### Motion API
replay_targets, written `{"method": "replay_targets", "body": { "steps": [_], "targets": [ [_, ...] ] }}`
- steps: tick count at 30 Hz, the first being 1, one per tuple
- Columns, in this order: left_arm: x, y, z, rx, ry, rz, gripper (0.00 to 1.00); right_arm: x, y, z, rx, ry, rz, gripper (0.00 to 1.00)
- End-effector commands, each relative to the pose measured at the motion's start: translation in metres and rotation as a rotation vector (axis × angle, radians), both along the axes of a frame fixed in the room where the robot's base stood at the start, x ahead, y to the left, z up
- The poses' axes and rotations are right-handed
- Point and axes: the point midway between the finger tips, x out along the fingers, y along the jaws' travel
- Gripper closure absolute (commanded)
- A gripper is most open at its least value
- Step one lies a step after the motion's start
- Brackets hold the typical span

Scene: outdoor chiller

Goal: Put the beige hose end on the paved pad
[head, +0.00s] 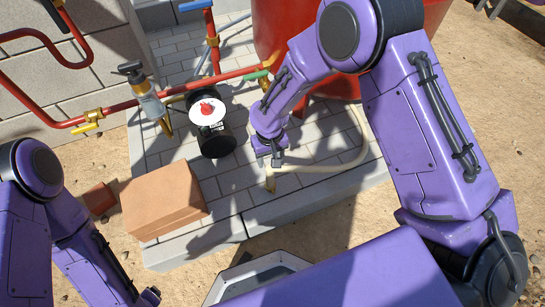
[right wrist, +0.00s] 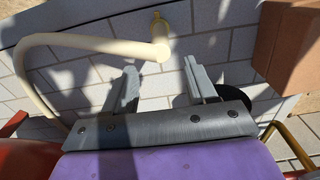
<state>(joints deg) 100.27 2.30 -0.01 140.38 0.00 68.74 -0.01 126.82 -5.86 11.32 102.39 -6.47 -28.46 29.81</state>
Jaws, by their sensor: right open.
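The beige hose (head: 350,158) curves over the paved pad (head: 230,187) and ends in a brass tip (head: 270,183) near the pad's front edge. My right gripper (head: 274,158) points down just behind that end. In the right wrist view, my right gripper (right wrist: 160,66) has its two fingers apart with nothing between them. The beige hose end (right wrist: 160,48) lies just beyond the fingertips, roughly centred, over the grey paving (right wrist: 215,45). I cannot tell whether a finger touches it.
A terracotta-coloured block (head: 163,200) sits on the pad's front left. A black cylinder with a white top (head: 211,125) stands left of my right gripper. Red pipes (head: 110,108) and a large red tank (head: 285,30) stand behind. Some paving between block and hose is clear.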

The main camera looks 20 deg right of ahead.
Motion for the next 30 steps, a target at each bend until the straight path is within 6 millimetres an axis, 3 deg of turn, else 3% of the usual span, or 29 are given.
{"method": "replay_targets", "body": {
  "steps": [8, 11, 14, 16, 19, 24, 27, 30],
  "targets": [
    [0.000, 0.000, 0.000, 0.000, 0.000, 0.000, 0.23, -0.001, 0.000, 0.001, 0.002, 0.001, -0.001, 0.44],
    [0.000, 0.000, 0.000, 0.000, 0.000, 0.000, 0.23, -0.015, -0.002, -0.016, 0.031, -0.001, -0.036, 0.44],
    [0.000, 0.000, 0.000, 0.000, 0.000, 0.000, 0.23, -0.051, -0.011, -0.055, 0.090, -0.025, -0.135, 0.44],
    [0.000, 0.000, 0.000, 0.000, 0.000, 0.000, 0.23, -0.089, -0.026, -0.084, 0.114, -0.062, -0.243, 0.44],
    [0.000, 0.000, 0.001, 0.000, 0.000, 0.000, 0.23, -0.148, -0.061, -0.110, 0.079, -0.146, -0.399, 0.44],
    [0.000, 0.000, 0.001, 0.000, 0.000, 0.000, 0.23, -0.228, -0.124, -0.109, -0.091, -0.280, -0.561, 0.44],
    [0.000, 0.000, 0.001, 0.000, 0.000, 0.000, 0.23, -0.251, -0.145, -0.099, -0.166, -0.325, -0.591, 0.44],
    [0.000, 0.000, 0.001, 0.000, 0.000, 0.000, 0.23, -0.259, -0.152, -0.095, -0.194, -0.345, -0.603, 0.44]
  ]
}}
